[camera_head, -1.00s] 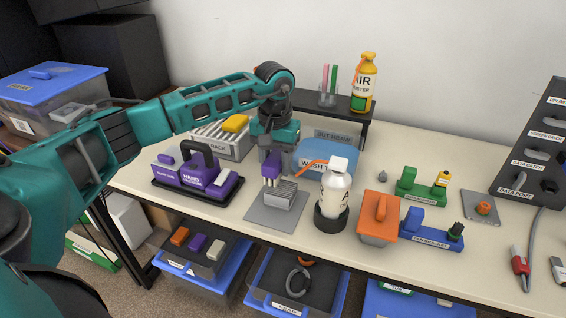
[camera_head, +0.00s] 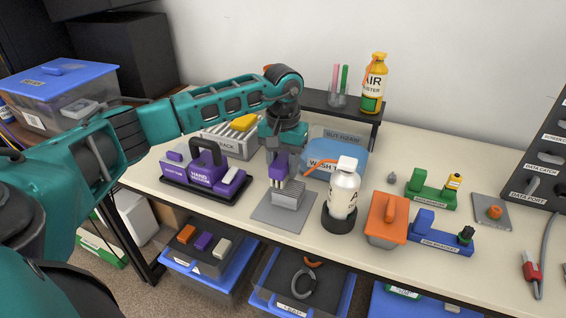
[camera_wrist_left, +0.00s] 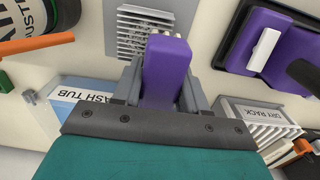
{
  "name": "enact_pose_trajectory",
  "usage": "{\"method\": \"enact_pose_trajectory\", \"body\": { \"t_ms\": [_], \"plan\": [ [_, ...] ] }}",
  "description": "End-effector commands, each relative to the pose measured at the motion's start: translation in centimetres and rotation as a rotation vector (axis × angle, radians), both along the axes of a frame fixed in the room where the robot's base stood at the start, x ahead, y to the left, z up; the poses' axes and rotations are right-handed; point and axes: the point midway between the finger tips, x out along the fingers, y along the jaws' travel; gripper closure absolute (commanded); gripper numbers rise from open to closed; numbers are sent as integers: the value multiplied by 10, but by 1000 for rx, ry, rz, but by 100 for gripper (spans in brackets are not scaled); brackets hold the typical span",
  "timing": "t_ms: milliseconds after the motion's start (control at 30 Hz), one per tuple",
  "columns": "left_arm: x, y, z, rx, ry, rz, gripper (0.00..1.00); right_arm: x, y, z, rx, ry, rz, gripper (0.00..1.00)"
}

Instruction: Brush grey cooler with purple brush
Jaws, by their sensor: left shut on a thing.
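The grey finned cooler (camera_head: 288,197) sits on a flat grey plate (camera_head: 272,217) near the table's front edge. It also shows in the left wrist view (camera_wrist_left: 144,20). My left gripper (camera_head: 281,156) is shut on the purple brush (camera_head: 278,169), which points down with pale bristles at its lower end. The bristles are at the cooler's back edge; I cannot tell whether they touch its fins. In the left wrist view the purple brush (camera_wrist_left: 167,72) sits between the fingers (camera_wrist_left: 163,92) and overlaps the cooler's edge. My right gripper is not in view.
A purple station (camera_head: 190,174) is to the left, the blue wash tub (camera_head: 338,158) behind, a drying rack (camera_head: 232,145) behind left. An orange box (camera_head: 386,222) is further right.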

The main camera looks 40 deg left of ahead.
Motion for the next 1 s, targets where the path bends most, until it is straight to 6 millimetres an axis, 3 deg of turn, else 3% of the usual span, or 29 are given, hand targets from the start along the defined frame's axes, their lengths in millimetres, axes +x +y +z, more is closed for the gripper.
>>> {"method": "enact_pose_trajectory", "body": {
  "t_ms": [367,700,1000],
  "plan": [
    [1,-3,-5,-1,0,-1,93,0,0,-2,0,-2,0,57],
    [6,-23,-3,0,0,0,93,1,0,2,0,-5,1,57],
    [2,-8,-6,1,-1,2,93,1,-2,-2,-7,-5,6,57]
  ]
}}
